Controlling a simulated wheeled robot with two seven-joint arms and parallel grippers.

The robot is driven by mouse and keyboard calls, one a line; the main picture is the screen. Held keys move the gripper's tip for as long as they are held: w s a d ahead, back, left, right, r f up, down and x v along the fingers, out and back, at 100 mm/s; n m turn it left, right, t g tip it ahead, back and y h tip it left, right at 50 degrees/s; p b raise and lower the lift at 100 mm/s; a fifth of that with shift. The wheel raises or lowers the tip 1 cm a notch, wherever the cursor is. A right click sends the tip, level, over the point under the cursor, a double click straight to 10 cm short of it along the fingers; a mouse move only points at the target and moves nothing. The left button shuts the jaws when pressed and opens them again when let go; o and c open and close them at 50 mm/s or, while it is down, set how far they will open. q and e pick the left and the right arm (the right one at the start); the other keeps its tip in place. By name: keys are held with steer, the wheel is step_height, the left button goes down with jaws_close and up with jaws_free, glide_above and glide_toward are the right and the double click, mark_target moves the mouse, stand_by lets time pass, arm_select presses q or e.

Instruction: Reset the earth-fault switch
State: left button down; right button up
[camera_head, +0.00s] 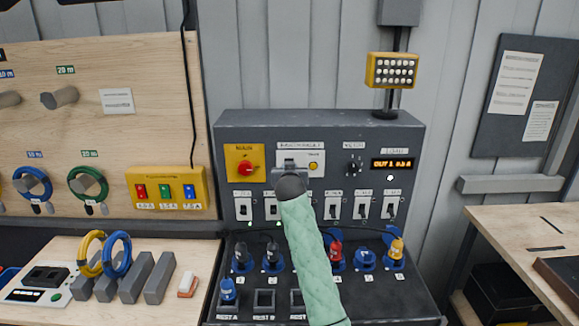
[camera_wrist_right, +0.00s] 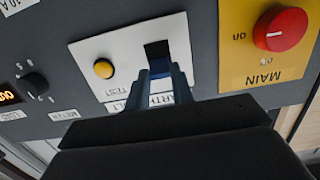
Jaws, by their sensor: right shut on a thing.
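The earth-fault switch is on a white plate on the upper part of the grey panel, and the wrist view shows it upside down. Its dark slot and blue lever (camera_wrist_right: 160,68) sit between the fingertips of my right gripper (camera_wrist_right: 161,82). The gripper is shut on the lever. In the head view my right gripper (camera_head: 289,166) reaches the plate (camera_head: 314,157) and hides the lever and part of the label. A yellow test button (camera_wrist_right: 103,68) is beside the slot. I cannot tell the lever's exact position. My left gripper is not in view.
The red MAIN knob (camera_head: 246,168) on its yellow plate is just left of the switch. A meter knob (camera_head: 353,167) and lit display (camera_head: 392,164) are to the right. A row of white switches (camera_head: 243,208) and several plugs (camera_head: 335,256) lie below.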

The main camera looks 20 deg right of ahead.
steer(key=shift+w+r+g+y+p, duration=0.1)
steer(key=shift+r+g+y+p, duration=0.3)
steer(key=shift+g, duration=0.5)
steer(key=shift+r, duration=0.15)
steer(key=o, duration=1)
